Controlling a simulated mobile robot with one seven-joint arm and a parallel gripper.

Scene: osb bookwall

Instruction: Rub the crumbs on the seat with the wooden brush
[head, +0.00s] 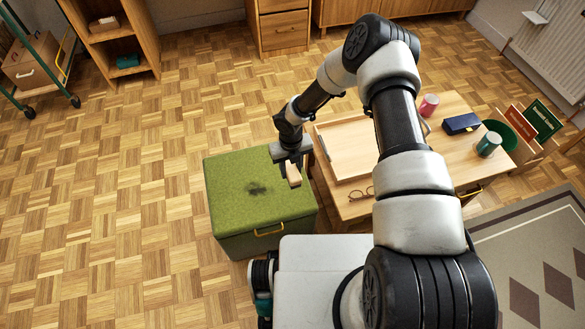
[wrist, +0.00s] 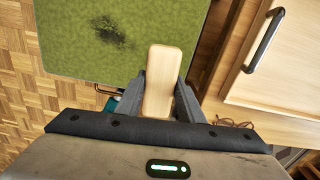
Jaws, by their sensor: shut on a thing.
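The seat is a green box-shaped stool (head: 237,207) with a yellow handle on its front, standing left of the table. A dark patch of crumbs (head: 257,188) lies on its top, and it also shows in the wrist view (wrist: 108,29). My gripper (head: 288,165) is over the right part of the seat, shut on the wooden brush (wrist: 160,78). The brush is a pale wooden block with a rounded end; its underside is hidden. It is to the right of the crumbs in both views. I cannot tell whether it touches the seat.
Right of the seat is a wooden table (head: 440,160) with a wooden tray (head: 345,160), glasses (head: 362,193), a dark blue case (head: 461,124), a green mug (head: 489,144) and a pink cup (head: 429,105). The parquet floor left of the seat is clear.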

